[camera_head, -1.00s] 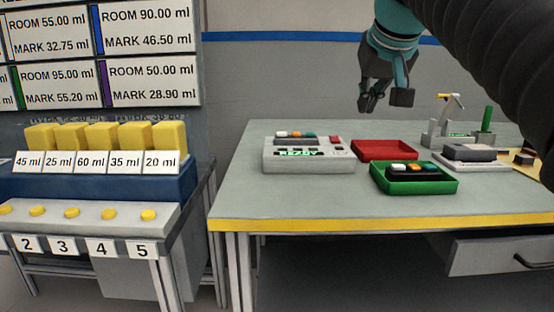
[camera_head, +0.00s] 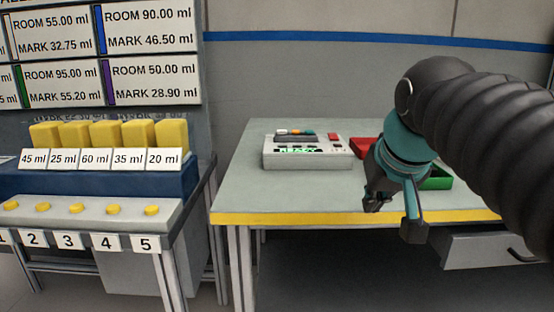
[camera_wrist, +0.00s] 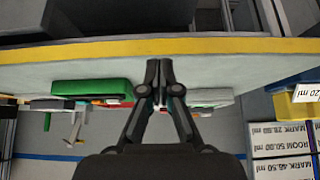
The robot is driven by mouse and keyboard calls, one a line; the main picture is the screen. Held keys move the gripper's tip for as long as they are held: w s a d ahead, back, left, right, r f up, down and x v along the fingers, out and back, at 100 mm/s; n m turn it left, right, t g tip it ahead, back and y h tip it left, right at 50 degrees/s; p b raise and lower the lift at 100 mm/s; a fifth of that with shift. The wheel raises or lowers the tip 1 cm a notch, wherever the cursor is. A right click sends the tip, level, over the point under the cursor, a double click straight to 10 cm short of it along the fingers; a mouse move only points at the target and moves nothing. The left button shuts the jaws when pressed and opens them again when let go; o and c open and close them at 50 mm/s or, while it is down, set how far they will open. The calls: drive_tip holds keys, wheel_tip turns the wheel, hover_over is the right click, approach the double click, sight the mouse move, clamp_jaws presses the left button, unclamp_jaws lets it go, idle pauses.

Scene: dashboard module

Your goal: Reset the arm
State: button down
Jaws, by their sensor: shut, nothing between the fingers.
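My gripper (camera_head: 392,212) is in front of the right half of the grey table (camera_head: 240,195), near its yellow front edge in the head view. It is empty. In the wrist view my gripper (camera_wrist: 158,66) shows its fingers closed together at the middle, with the table's yellow edge beyond them. The wrist picture is upside down. My dark arm covers the right part of the table in the head view.
A white device (camera_head: 305,155) with a module in it stands on the table. A stand with yellow blocks (camera_head: 105,135) and numbered buttons is at left. The table's left front is clear.

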drive_tip(key=s+f, duration=0.6)
drive_tip(key=f, duration=0.4)
drive_tip(key=s+f+g, duration=0.1)
drive_tip(key=s+f, duration=0.5)
drive_tip(key=f, duration=0.4)
drive_tip(key=shift+f, duration=0.2)
